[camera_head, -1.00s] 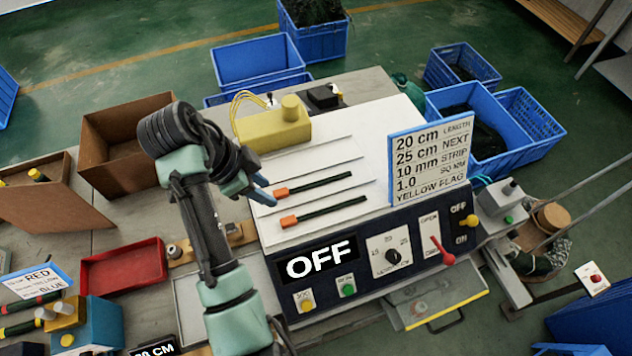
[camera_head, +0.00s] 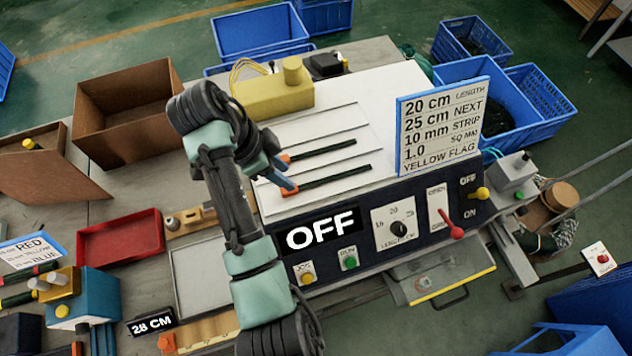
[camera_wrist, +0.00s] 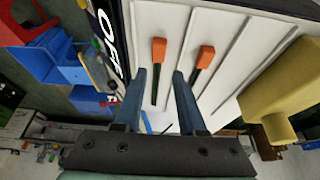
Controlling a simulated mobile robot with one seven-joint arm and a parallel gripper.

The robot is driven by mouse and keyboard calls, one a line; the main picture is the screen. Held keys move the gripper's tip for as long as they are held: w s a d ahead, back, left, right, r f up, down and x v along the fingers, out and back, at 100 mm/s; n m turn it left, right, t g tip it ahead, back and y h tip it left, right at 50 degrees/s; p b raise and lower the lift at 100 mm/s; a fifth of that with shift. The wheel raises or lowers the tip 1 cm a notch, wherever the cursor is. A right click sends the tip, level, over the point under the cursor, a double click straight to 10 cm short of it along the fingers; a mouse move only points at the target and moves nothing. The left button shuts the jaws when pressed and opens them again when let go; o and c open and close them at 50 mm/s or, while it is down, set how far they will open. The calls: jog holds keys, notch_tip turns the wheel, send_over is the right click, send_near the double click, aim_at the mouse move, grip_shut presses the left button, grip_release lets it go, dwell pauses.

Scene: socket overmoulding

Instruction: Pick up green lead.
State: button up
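Two dark green leads with orange ends lie side by side on the white sloped top of the machine. The front lead (camera_head: 335,179), nearer the OFF panel, also shows in the wrist view (camera_wrist: 155,87). The rear lead (camera_head: 325,149) lies behind it and shows in the wrist view too (camera_wrist: 195,82). My gripper (camera_head: 286,178) is over the orange ends. In the wrist view my gripper (camera_wrist: 159,75) is open with two blue fingers. The front lead appears between the fingers; the rear lead appears right of them. I cannot tell the height above them.
A yellow block (camera_head: 275,98) stands behind the leads. A sign board (camera_head: 441,125) stands at the right of the machine top. The OFF display (camera_head: 320,231) and switches are in front. A red tray (camera_head: 121,236) and a brown box (camera_head: 125,115) are at the left.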

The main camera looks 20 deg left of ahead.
jog(key=shift+s+p+x, duration=0.15)
jog(key=shift+p+x, duration=0.4)
jog(key=shift+x, duration=0.65)
jog(key=shift+s+p+x, duration=0.1)
jog(key=shift+p+x, duration=0.45)
jog(key=shift+x, duration=0.6)
grip_shut()
